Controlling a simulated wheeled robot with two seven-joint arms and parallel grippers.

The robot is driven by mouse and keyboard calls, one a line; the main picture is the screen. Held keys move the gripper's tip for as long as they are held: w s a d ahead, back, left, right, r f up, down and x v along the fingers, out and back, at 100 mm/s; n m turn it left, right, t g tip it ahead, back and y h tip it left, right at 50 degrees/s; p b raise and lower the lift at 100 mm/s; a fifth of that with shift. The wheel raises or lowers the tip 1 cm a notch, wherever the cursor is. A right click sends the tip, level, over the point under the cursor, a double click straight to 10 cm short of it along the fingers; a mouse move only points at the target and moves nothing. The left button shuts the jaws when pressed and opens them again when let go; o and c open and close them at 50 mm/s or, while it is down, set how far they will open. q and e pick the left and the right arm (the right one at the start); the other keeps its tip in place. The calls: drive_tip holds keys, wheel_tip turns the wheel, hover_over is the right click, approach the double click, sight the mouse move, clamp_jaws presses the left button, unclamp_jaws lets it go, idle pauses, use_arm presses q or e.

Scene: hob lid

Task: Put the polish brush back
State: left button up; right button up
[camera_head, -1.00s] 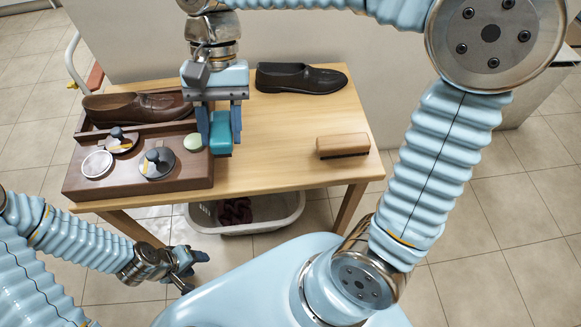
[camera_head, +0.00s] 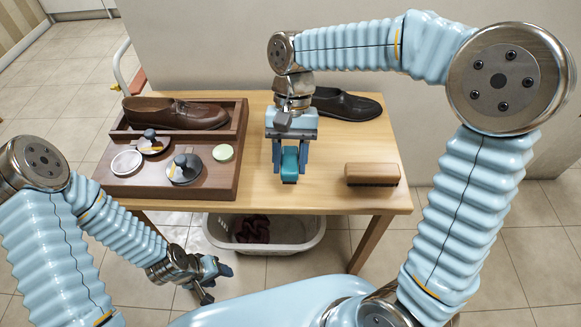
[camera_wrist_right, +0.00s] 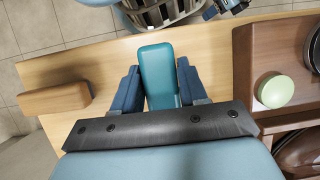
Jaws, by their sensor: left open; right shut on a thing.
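My right gripper (camera_head: 290,160) is shut on a teal block (camera_head: 290,168), over the table just right of the wooden tray (camera_head: 236,185). The teal block also shows between the fingers in the right wrist view (camera_wrist_right: 158,72). It may be the polish brush; no bristles show, and I cannot tell if it touches the table. A wooden brush (camera_head: 372,173) with dark bristles lies at the table's right. Two round dark-knobbed pieces (camera_head: 184,168) (camera_head: 152,143) sit in the tray's front part. My left gripper (camera_head: 212,277) is open and empty in front of the table, below its top.
The tray also holds a white round dish (camera_head: 126,162), a green disc (camera_head: 223,152) and, behind a divider, a brown shoe (camera_head: 175,114). A black shoe (camera_head: 345,104) stands behind my right gripper. A white basket (camera_head: 290,240) is under the table.

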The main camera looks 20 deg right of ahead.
sight(290, 169)
drive_tip(key=shift+w+d+f, duration=0.15)
drive_tip(key=shift+w+f, duration=0.25)
drive_tip(key=shift+f, duration=0.1)
drive_tip(key=shift+w+f, duration=0.15)
drive_tip(key=shift+f, duration=1.5)
drive_tip(key=shift+f+b, duration=0.2)
drive_tip(key=shift+b, duration=0.15)
drive_tip(key=o, duration=1)
drive_tip(key=p+v, duration=0.2)
drive_tip(key=v, duration=1)
drive_tip(key=shift+r, duration=0.2)
